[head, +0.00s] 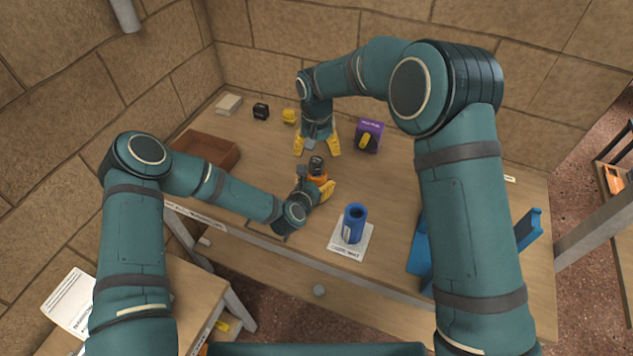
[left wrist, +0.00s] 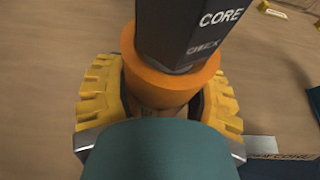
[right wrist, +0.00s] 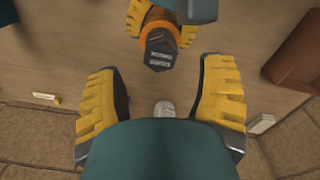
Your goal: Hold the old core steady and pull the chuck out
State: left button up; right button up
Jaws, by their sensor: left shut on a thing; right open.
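The old core is an orange cylinder (head: 319,180) standing upright on the table; it also shows in the left wrist view (left wrist: 165,83). The chuck, a dark faceted piece (head: 316,165) lettered "CORE CHUCK", sticks up from its top and also shows in the left wrist view (left wrist: 185,30) and right wrist view (right wrist: 159,52). My left gripper (head: 322,191) is shut on the core's sides, below the chuck. My right gripper (head: 318,151) is open and empty behind the chuck, apart from it. The core's lower part is hidden by the left fingers.
A blue cylinder (head: 354,224) stands on a white card (head: 338,246) at front. A purple box (head: 373,128) is right of my right gripper. A brown tray (head: 222,152) lies left. A black block (head: 261,111) and yellow block (head: 289,116) sit behind. A blue stand (head: 419,245) is right.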

aim_at(317, 161)
jog(key=shift+o, duration=0.2)
notch_tip(317, 161, up, 5)
jog(key=m, duration=0.4)
jog(key=shift+r, duration=0.15)
jog(key=shift+m, duration=0.3)
jog(key=shift+f, duration=2.9)
jog(key=shift+f, duration=0.15)
jog(key=shift+f, duration=1.85)
grip_shut()
